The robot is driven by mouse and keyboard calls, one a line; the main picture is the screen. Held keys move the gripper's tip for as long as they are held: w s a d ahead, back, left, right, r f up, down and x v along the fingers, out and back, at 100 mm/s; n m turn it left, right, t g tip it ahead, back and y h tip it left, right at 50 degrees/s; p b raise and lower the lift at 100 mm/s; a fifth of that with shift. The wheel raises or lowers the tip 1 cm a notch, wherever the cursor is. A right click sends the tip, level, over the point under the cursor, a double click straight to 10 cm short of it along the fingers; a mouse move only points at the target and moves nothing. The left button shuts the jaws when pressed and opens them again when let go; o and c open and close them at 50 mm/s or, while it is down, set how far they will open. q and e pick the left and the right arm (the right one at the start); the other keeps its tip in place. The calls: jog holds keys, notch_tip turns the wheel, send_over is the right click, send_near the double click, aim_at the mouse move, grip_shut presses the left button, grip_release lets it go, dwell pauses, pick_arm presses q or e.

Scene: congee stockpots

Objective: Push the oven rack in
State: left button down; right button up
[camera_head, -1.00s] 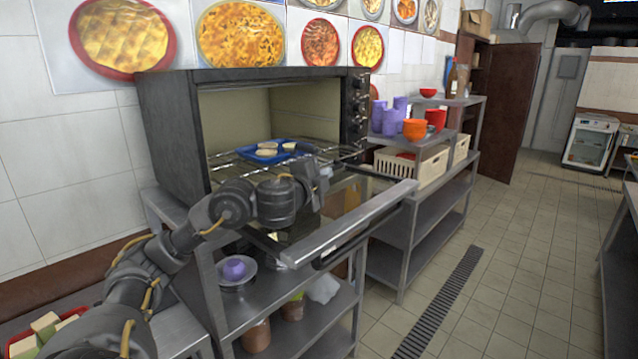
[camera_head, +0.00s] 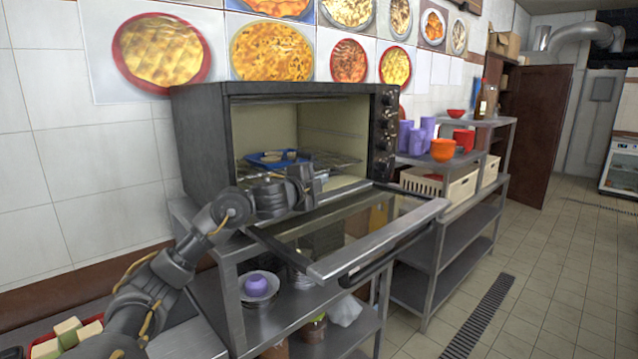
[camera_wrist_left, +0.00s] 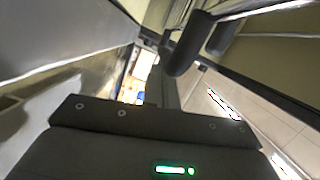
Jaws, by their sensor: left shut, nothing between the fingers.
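The dark oven (camera_head: 200,135) has its glass-fronted door (camera_head: 380,240) folded down. The wire oven rack (camera_head: 335,158) lies inside the oven cavity and carries a blue tray (camera_head: 262,163) with pale food pieces. My left gripper (camera_head: 308,188) is shut and empty at the oven mouth, in front of the rack and above the open door. It hides part of the rack's front edge, so I cannot tell if they touch. In the left wrist view, its dark fingers (camera_wrist_left: 192,45) are close to a rack bar (camera_wrist_left: 270,8). My right gripper is out of view.
To the right stands a rack with purple cups (camera_head: 416,137), orange bowls (camera_head: 443,150) and crates (camera_head: 460,186). The tiled floor at right is open.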

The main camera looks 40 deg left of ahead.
pick_arm(q)
jog(key=shift+d+r, duration=0.2)
jog(key=shift+d, duration=0.2)
jog(key=d+p, duration=0.1)
jog(key=d+r+p, duration=0.1)
jog(key=d, duration=0.1)
jog(key=shift+s, duration=0.2)
jog(key=s, duration=0.9)
jog(key=shift+s+d+f, duration=0.1)
jog(key=shift+s+d, duration=0.1)
jog(key=shift+d, duration=0.15)
jog(key=shift+s+d, duration=0.15)
jog(key=shift+s, duration=0.15)
